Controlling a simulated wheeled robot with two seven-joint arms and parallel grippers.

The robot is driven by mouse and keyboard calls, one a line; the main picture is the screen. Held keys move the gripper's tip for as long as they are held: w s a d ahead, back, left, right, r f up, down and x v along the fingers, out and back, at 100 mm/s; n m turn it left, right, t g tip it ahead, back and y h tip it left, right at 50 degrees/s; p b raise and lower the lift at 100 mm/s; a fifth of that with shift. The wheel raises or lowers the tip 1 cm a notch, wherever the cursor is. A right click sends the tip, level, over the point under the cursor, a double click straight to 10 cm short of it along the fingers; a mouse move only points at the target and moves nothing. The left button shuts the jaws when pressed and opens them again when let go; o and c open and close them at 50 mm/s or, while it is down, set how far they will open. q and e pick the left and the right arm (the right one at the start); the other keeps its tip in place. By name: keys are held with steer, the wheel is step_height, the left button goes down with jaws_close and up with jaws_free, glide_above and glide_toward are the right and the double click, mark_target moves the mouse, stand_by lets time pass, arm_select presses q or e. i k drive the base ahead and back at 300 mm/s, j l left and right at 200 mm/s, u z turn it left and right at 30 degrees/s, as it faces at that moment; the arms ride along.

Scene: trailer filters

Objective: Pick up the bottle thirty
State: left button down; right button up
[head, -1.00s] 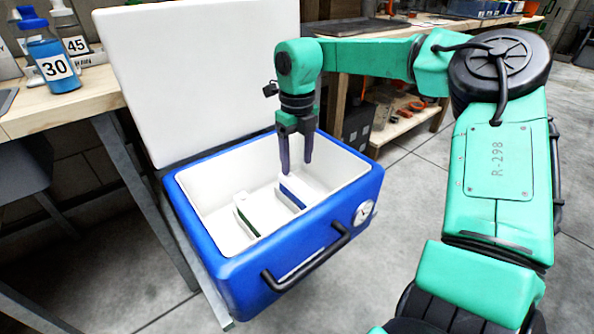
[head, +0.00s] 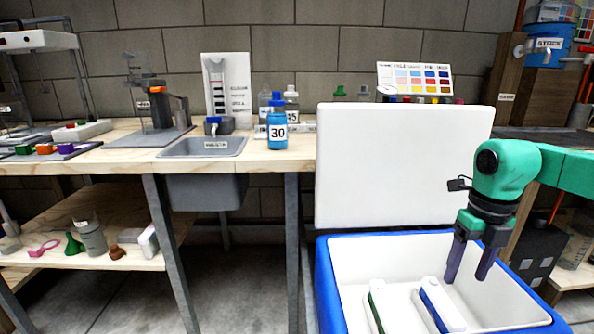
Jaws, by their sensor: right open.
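The bottle thirty (head: 277,124) stands upright on the wooden bench top, with blue liquid, a blue cap and a white label reading 30. It is right of the sink and near the bench's front edge. My right gripper (head: 467,272) hangs at the right, fingers pointing down over the open blue cooler (head: 324,285). It is open and empty, well to the right of the bottle and lower than it. My left gripper does not show.
The cooler's raised white lid (head: 403,165) stands between the bottle and my right gripper. Bottle 45 (head: 291,103) and another bottle stand close behind bottle thirty. Two white-topped items (head: 440,303) lie in the cooler. The sink (head: 205,147) is left of the bottle.

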mark_target(277, 117)
steer(key=k, duration=0.9)
